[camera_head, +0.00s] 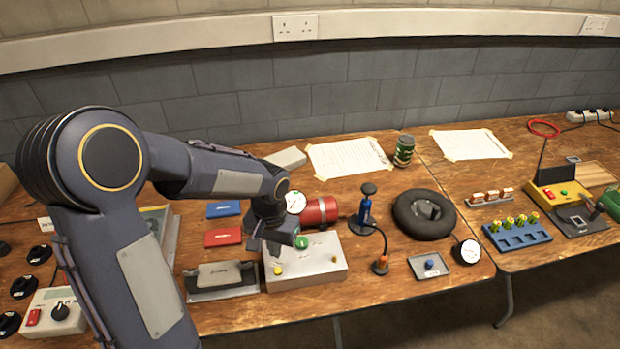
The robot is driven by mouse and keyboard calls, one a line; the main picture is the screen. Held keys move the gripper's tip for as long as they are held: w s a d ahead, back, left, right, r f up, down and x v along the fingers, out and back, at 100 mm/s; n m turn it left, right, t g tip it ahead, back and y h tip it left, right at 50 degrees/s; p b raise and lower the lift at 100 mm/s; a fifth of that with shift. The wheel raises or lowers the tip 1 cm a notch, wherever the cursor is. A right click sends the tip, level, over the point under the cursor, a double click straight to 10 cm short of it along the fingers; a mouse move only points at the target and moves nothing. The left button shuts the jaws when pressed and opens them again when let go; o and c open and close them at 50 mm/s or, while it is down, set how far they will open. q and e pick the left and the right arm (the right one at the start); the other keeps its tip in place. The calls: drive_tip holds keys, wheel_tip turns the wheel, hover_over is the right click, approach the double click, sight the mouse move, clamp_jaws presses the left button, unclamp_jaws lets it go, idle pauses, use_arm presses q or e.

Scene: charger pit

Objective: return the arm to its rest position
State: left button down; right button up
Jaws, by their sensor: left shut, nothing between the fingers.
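My left arm (225,172) comes in from the left and reaches out over the table. My left gripper (275,249) is shut and holds nothing. It is small in the picture and hangs over the left part of a light grey metal box (318,262).
A red cylinder with a gauge (320,211), a blue pump (366,212) and a black tyre (425,214) stand right of the gripper. A grey holder (222,278) lies left of the box. A red box (222,237) and a blue box (223,209) lie behind the holder.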

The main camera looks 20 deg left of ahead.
use_arm(q)
drive_tip(key=s+d+r+t+h, duration=0.2)
drive_tip(key=s+r, duration=0.4)
drive_tip(key=s, duration=0.2)
drive_tip(key=s+d+r+n+t+h, duration=0.1)
drive_tip(key=s+d+r+t, duration=0.1)
drive_tip(key=s+r, duration=0.3)
drive_tip(key=s+t, duration=0.1)
drive_tip(key=s, duration=0.3)
drive_tip(key=shift+r+t+h, duration=0.3)
drive_tip(key=shift+r+h, duration=0.05)
drive_tip(key=shift+h, duration=0.05)
